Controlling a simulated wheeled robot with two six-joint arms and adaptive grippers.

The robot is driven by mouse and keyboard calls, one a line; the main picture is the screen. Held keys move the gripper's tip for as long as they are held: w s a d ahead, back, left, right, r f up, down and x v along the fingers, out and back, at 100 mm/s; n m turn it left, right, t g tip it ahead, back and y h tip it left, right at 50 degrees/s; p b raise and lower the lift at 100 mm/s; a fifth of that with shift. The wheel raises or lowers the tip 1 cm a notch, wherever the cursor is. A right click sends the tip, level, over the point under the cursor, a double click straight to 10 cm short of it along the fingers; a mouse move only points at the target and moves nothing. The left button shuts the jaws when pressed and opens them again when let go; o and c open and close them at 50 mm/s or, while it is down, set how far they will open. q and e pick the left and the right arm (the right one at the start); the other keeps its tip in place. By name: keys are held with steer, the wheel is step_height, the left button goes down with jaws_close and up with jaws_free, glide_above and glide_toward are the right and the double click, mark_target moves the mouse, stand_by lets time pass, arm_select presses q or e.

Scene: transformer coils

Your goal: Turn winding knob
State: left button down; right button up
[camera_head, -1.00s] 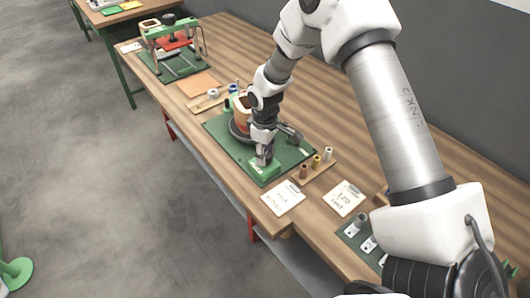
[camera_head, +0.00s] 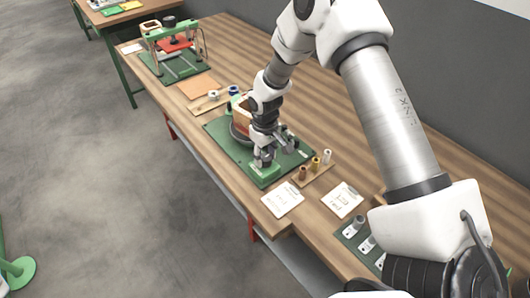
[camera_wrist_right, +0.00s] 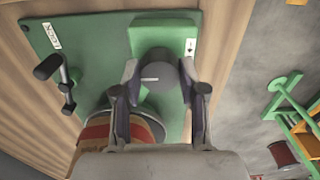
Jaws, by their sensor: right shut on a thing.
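The winding knob (camera_wrist_right: 158,66) is a dark grey round knob with a light line on top. It sits on a green block (camera_wrist_right: 182,34) at the edge of the winder's green base plate (camera_wrist_right: 85,50). My right gripper (camera_wrist_right: 158,78) is shut on the knob, one finger on each side. In the head view my right gripper (camera_head: 263,158) points down at the front edge of the base plate (camera_head: 222,140), and hides the knob. A wound coil (camera_wrist_right: 118,132) in brown and red lies beside the left finger. My left gripper is not in view.
A dark crank handle (camera_wrist_right: 55,75) stands at the plate's left side in the wrist view. A small rack of spools (camera_head: 315,168) and two white cards (camera_head: 283,199) lie near the plate. A green press frame (camera_head: 175,50) stands farther back.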

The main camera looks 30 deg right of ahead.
mark_target(265, 157)
steer(key=m+p, duration=0.1)
steer(key=m, duration=0.3)
steer(key=shift+s+p, duration=0.15)
steer(key=shift+p, duration=0.2)
steer(key=shift+f+m+p, duration=0.1)
steer(key=shift+m+p, duration=0.4)
steer(key=shift+m, duration=1.1)
steer(key=o, duration=1.1)
step_height(265, 157, up, 12)
